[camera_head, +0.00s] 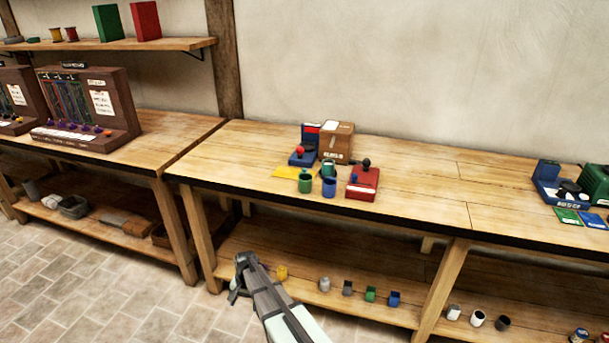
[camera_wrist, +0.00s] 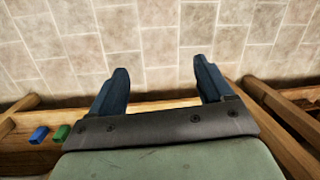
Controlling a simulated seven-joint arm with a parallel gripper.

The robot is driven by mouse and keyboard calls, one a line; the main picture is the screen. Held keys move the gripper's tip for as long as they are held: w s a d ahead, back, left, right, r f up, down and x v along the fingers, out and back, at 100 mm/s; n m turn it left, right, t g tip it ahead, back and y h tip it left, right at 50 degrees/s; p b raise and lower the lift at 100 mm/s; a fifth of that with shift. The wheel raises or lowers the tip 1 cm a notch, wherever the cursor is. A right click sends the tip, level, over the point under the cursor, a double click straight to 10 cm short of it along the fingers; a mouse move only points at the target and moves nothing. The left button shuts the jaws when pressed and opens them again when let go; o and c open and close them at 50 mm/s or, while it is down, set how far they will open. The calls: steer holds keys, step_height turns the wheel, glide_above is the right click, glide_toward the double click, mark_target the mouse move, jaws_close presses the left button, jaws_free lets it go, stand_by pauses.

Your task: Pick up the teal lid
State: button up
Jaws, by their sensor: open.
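I cannot clearly make out a teal lid in either view. On the workbench in the head view, a dark teal cup-like item (camera_head: 328,168) stands behind a green mug (camera_head: 305,182) and a blue mug (camera_head: 329,187); whether a lid is on it is too small to tell. My gripper (camera_head: 240,278) is low in front of the bench, well below and left of these items. In the wrist view my gripper (camera_wrist: 160,72) has its two fingers wide apart, with nothing between them but the tiled floor beyond.
A cardboard box (camera_head: 337,143), a blue device with a red knob (camera_head: 303,158), a red device (camera_head: 362,183) and a yellow sheet (camera_head: 287,172) surround the mugs. The lower shelf (camera_head: 270,241) holds several small containers.

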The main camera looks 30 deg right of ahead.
steer(key=w+r+m+t+y, duration=0.1)
steer(key=w+r+m+t, duration=0.4)
steer(key=w+r, duration=2.45)
steer(key=shift+m, duration=0.5)
steer(key=w+d+r, duration=0.1)
steer(key=r, duration=0.2)
steer(key=w+d+r, duration=0.1)
steer(key=d+r, duration=0.1)
steer(key=w+d+r, duration=0.1)
steer(key=d+r, duration=0.1)
steer(key=r, duration=0.1)
steer(key=shift+w+d+r, duration=0.1)
steer(key=shift+r, duration=0.2)
steer(key=s+d+r+m+g, duration=0.1)
steer(key=d+r, duration=0.1)
steer(key=d, duration=0.5)
steer(key=s+d+r+m+g, duration=0.1)
steer(key=d+r, duration=0.1)
steer(key=d, duration=0.5)
steer(key=m+g+h, duration=0.1)
steer(key=m+g, duration=0.2)
glide_toward(304, 172)
step_height(304, 172, down, 3)
steer(key=shift+w+f, duration=0.1)
steer(key=shift+w, duration=0.05)
steer(key=shift+a+f, duration=0.2)
steer(key=shift+f, duration=1.1)
steer(key=shift+a+f, duration=0.25)
steer(key=shift+f, duration=1.05)
